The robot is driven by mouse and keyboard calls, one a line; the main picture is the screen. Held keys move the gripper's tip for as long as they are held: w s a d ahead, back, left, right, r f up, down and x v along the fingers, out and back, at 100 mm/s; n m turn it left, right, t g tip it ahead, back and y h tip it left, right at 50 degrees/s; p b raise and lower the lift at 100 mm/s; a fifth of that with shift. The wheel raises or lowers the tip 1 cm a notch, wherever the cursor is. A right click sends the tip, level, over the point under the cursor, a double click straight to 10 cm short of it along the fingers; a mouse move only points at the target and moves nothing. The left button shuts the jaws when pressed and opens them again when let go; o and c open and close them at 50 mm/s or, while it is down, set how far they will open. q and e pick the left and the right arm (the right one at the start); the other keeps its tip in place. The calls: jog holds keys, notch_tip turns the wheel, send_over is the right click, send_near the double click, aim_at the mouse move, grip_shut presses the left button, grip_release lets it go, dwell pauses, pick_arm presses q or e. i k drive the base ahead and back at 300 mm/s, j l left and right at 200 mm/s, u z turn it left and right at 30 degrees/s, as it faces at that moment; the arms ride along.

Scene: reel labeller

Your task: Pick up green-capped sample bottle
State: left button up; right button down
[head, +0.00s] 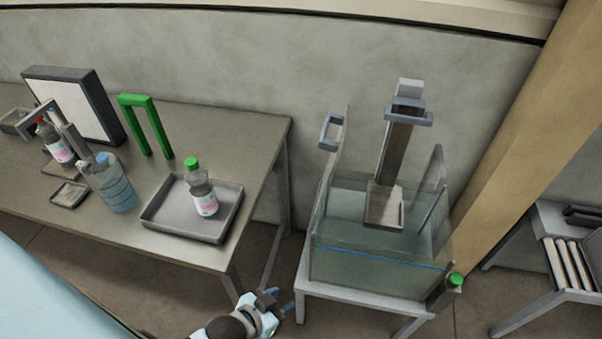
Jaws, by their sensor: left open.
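A green-capped sample bottle (203,195) with a pink and white label stands in a shallow grey tray (160,220) near the right end of the table. Its cap and label are clear of anything in front. My left gripper (281,301) is at the bottom of the view, low beside the table's right end. It is open and empty, below and to the right of the bottle and well apart from it. My right gripper is not in view.
The table (125,237) also holds a red-capped bottle (60,148), a bluish jug (113,185), a green arch (148,125) and a white panel (78,100). A clear water tank (350,250) on a stand is right of my gripper, with a green-topped item (455,280) at its corner.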

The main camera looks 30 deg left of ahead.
aim_at(202, 191)
jog(key=k+j, duration=0.15)
jog(key=j, duration=0.25)
jog(key=k+j, duration=0.15)
jog(key=j, duration=0.25)
jog(key=k+j, duration=0.2)
jog(key=j, duration=0.2)
